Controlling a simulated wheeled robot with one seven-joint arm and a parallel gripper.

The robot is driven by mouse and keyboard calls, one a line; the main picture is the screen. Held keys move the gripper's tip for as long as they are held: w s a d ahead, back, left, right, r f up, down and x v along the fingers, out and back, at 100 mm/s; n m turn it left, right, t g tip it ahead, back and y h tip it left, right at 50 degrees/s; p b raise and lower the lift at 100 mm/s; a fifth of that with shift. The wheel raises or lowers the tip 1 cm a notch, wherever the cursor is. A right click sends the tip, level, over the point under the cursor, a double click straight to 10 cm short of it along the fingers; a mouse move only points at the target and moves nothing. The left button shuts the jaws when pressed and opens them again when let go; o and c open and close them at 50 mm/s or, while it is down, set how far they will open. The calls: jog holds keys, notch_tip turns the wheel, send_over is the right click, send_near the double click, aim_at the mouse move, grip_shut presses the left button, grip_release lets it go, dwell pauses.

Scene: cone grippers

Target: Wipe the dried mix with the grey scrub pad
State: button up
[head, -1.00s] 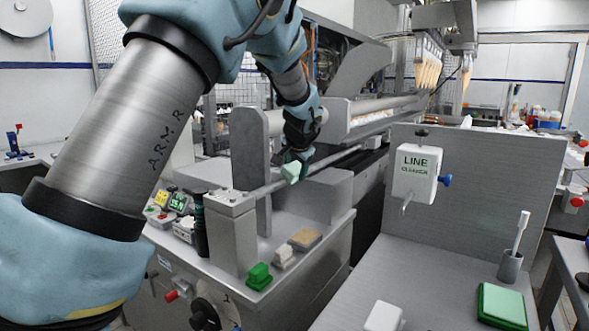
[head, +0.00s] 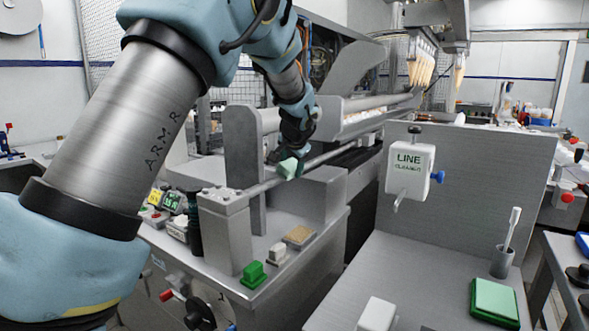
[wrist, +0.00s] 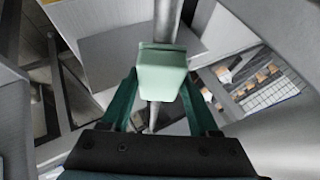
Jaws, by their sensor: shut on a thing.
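My gripper (head: 288,163) is shut on a pale green block (wrist: 163,75), which sits between its two green fingers in the wrist view. In the head view the held block (head: 288,168) is beside the long metal rod; I cannot tell whether they touch. A small grey-white block with a raised grip (head: 277,253), perhaps the grey scrub pad, stands on the machine's steel top. A bright green block of similar shape (head: 253,275) stands in front of it, and a flat tan-topped piece (head: 298,236) lies behind it. I cannot make out any dried mix.
The metal rod (wrist: 168,20) runs past the held block. An upright grey plate (head: 243,160) stands left of my gripper. The line cleaner dispenser (head: 410,170) hangs on a panel at right.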

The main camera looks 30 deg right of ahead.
jog(key=shift+s+a+f, duration=0.1)
jog(key=shift+s+a, duration=0.1)
jog(key=shift+a, duration=0.2)
jog(key=shift+s+a+f, duration=0.1)
jog(key=shift+s+a, duration=0.05)
jog(key=shift+a, duration=0.25)
notch_tip(320, 180, up, 5)
jog(key=s+d+p, duration=0.1)
jog(key=s, duration=0.1)
jog(key=shift+s+d+r+p, duration=0.2)
jog(key=shift+s+d+p, duration=0.1)
jog(key=shift+d+p, duration=0.1)
jog(key=shift+r, duration=0.1)
jog(key=shift+s+d+r+p, duration=0.15)
jog(key=shift+s+r+p, duration=0.2)
jog(key=shift+r, duration=0.25)
jog(key=shift+s+d+r+p, duration=0.2)
jog(key=shift+s+r, duration=0.1)
jog(key=shift+r, duration=0.3)
